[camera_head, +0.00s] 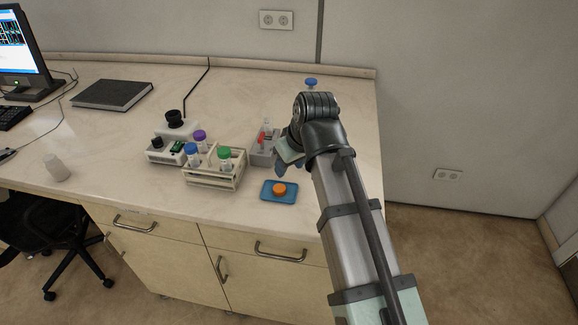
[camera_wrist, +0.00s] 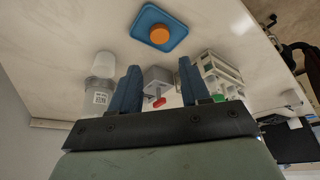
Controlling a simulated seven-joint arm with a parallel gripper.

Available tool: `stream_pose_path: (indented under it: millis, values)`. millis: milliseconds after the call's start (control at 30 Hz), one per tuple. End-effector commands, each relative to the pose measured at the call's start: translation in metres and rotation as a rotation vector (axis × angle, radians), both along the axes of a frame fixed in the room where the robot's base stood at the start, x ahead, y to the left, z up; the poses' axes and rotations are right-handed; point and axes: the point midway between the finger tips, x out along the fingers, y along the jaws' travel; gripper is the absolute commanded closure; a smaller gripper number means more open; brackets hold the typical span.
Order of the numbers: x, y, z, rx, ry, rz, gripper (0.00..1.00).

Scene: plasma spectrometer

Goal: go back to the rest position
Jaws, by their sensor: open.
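My arm reaches over the counter from the lower right in the head view. My gripper (camera_wrist: 158,65) is open in the wrist view, its two blue fingers apart with nothing held between them. In the head view the gripper is small and partly hidden by my wrist. Beyond the fingers in the wrist view is a grey holder (camera_wrist: 156,76) with a red-tipped item (camera_wrist: 159,102). The holder (camera_head: 262,158) stands just left of my gripper in the head view.
A blue tray (camera_head: 265,196) with an orange-capped item (camera_head: 279,188) lies near the counter's front edge. A rack (camera_head: 213,181) of capped tubes and a small device (camera_head: 166,151) stand to the left. A blue-capped item (camera_head: 311,82) is behind my arm.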

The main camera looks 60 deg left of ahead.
Motion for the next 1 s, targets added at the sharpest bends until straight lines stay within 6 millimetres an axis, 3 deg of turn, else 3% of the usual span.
stream_pose_path:
  millis: [533,633,767,1000]
  values:
    - [0.001,0.000,0.000,0.000,-0.001,0.000,0.54]
    - [0.009,-0.001,-0.003,0.002,-0.008,-0.010,0.54]
    - [0.045,-0.006,-0.015,0.010,-0.046,-0.047,0.54]
    - [0.161,-0.038,-0.053,0.021,-0.175,-0.155,0.54]
